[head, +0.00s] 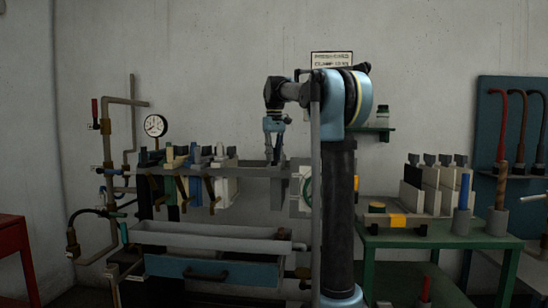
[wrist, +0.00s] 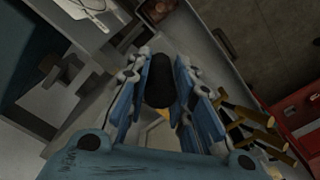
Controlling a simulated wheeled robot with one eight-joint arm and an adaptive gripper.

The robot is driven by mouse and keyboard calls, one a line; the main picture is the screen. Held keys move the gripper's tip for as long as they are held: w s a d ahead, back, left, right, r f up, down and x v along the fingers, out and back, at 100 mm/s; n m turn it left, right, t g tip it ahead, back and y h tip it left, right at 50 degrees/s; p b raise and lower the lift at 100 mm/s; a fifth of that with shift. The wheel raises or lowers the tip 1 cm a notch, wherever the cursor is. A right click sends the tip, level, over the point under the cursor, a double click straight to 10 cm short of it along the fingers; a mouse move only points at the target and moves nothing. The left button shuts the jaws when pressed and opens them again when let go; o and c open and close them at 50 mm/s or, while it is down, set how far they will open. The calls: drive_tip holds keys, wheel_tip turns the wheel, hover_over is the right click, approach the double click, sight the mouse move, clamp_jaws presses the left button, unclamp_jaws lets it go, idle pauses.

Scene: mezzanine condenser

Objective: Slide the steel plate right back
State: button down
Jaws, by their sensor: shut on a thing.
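The steel plate (head: 278,187) appears as a grey block hanging at the right part of the rail of the press frame in the head view. My gripper (head: 274,158) points down right above it. In the wrist view my gripper (wrist: 160,88) has its blue fingers shut on a black rounded handle (wrist: 160,75). A grey flat surface (wrist: 75,95) lies beside the fingers, probably part of the plate. Where the handle joins the plate is hidden by the fingers.
A pack of coloured and white plates (head: 195,180) hangs on the rail (head: 250,171) to the left, with a gap before the steel plate. A long grey trough (head: 200,236) runs below. A green table (head: 430,236) with white blocks stands at right.

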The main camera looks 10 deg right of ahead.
drive_tip(key=c, duration=1.4)
unclamp_jaws()
drive_tip(key=shift+o, duration=0.2)
drive_tip(key=shift+r, duration=0.15)
wheel_tip(320, 180, up, 12)
drive_tip(key=shift+w+f, duration=0.15)
drive_tip(key=s+d+f+m, duration=0.1)
drive_tip(key=s+d+f, duration=0.1)
drive_tip(key=s+f, duration=1.1)
drive_tip(key=s+d+f+m+t, duration=0.1)
drive_tip(key=s+d+f, duration=0.2)
drive_tip(key=s+f, duration=1)
drive_tip(key=s+d+f+m+t, duration=0.1)
drive_tip(key=s+d+f+m, duration=0.1)
drive_tip(key=s+f, duration=1.1)
wheel_tip(320, 180, down, 11)
drive_tip(key=shift+s+d+f, duration=0.15)
drive_tip(key=shift+s+d, duration=0.1)
drive_tip(key=shift+d, duration=0.35)
